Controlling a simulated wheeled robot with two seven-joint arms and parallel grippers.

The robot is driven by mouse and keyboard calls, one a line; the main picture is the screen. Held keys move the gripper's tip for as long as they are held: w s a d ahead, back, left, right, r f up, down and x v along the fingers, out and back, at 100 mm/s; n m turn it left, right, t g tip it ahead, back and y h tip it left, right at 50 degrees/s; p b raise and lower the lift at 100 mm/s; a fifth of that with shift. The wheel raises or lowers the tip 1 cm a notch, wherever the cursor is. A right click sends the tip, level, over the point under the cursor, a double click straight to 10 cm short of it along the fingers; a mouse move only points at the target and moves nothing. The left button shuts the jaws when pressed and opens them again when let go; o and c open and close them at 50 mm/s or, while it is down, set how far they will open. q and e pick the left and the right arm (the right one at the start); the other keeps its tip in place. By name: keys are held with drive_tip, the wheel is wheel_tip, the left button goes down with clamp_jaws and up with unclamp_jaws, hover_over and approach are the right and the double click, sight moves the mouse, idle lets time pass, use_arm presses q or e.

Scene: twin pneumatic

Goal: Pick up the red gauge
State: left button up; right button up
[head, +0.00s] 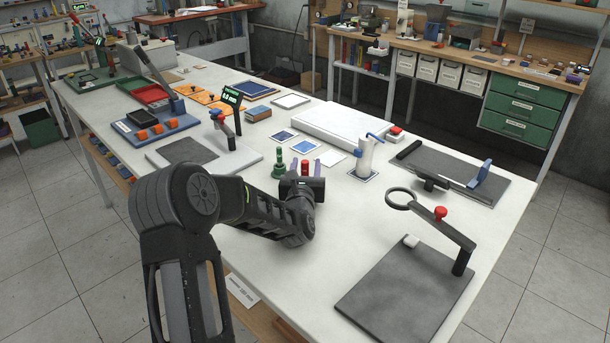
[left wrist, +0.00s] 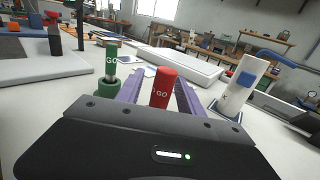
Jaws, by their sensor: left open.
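The red gauge (head: 305,167) stands upright on the white table, just beyond my left gripper (head: 306,168). My right gripper is not in view.
A white bottle-like stand with a blue lever (head: 365,158) is to the right of the gauges. Blue-and-white cards (head: 304,146) and a white slab (head: 340,125) lie behind. A grey plate with a ring arm (head: 400,295) occupies the front right.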

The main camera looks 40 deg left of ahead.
use_arm(q)
drive_tip(key=shift+c, duration=0.6)
clamp_jaws()
wheel_tip(320, 180, up, 10)
drive_tip(key=b, duration=0.1)
idle(0.4)
idle(0.5)
